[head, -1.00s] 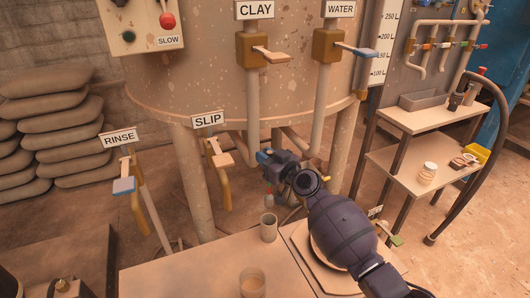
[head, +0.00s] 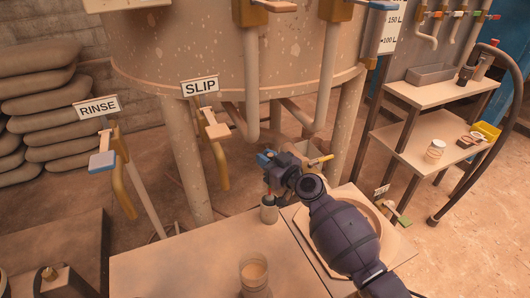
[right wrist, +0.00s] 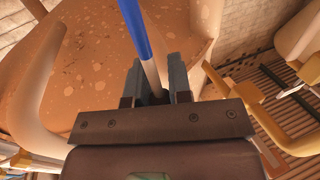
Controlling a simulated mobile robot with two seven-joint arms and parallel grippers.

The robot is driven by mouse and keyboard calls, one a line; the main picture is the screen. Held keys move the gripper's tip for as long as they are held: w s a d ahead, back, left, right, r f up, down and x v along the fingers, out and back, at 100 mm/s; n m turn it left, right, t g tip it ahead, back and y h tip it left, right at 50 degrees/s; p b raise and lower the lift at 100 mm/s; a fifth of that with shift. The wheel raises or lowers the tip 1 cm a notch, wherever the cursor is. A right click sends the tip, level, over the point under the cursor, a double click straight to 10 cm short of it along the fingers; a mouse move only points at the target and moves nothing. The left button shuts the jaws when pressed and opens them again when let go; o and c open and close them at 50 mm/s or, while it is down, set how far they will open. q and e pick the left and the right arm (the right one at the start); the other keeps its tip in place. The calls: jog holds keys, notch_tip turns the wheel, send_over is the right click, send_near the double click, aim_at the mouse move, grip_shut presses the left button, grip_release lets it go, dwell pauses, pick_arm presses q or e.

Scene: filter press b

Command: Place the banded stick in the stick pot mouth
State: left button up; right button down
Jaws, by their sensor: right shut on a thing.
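My right gripper (head: 268,160) is shut on the banded stick, and its fingers point away from the camera in the head view. In the right wrist view the stick's blue band (right wrist: 135,28) and pale shaft (right wrist: 152,72) run between the two fingers (right wrist: 156,75). In the head view a reddish lower part of the stick (head: 268,188) hangs below the gripper, at the mouth of the grey stick pot (head: 269,211). I cannot tell whether its tip is inside the mouth or just above it. My left gripper is not in view.
The pot stands at the back edge of a pale table (head: 180,262). A glass with tan liquid (head: 254,275) stands in front of it. The table's left part is clear.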

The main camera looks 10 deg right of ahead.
pick_arm(q)
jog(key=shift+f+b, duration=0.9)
jog(key=shift+b, duration=0.1)
pick_arm(e)
notch_tip(320, 180, down, 4)
jog(key=shift+f, duration=0.2)
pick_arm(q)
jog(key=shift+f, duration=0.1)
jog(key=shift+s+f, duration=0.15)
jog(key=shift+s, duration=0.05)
pick_arm(e)
jog(key=c, duration=1)
grip_release()
jog(key=shift+o, duration=0.2)
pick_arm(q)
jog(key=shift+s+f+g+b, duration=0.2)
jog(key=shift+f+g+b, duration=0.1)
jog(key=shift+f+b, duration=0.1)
pick_arm(e)
jog(key=v, duration=1)
